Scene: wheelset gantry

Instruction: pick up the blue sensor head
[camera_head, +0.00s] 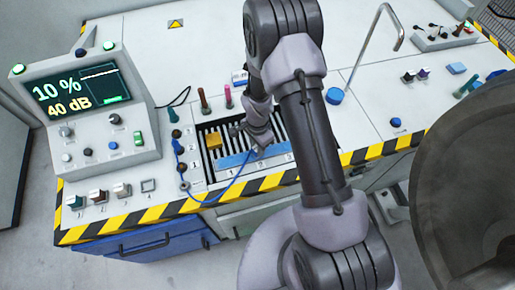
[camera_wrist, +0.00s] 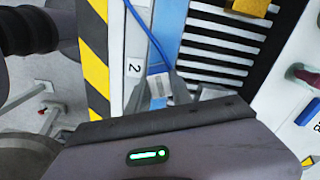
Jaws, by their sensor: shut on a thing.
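In the head view my gripper (camera_head: 262,147) is low over the right part of the slotted rack, near the blue strip (camera_head: 232,161). The blue cable (camera_head: 226,190) loops from there to the panel at the left. The sensor head is mostly hidden by my gripper in the head view. I cannot tell whether it touches the strip.
A yellow block (camera_head: 213,140) sits on the slotted rack's left part. Upright red (camera_head: 204,101) and pink (camera_head: 228,97) handled tools stand behind the rack. A display console (camera_head: 85,90) stands at left. A bent metal rod (camera_head: 372,48) rises at right, and a large dark wheel (camera_head: 470,190) is at far right.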

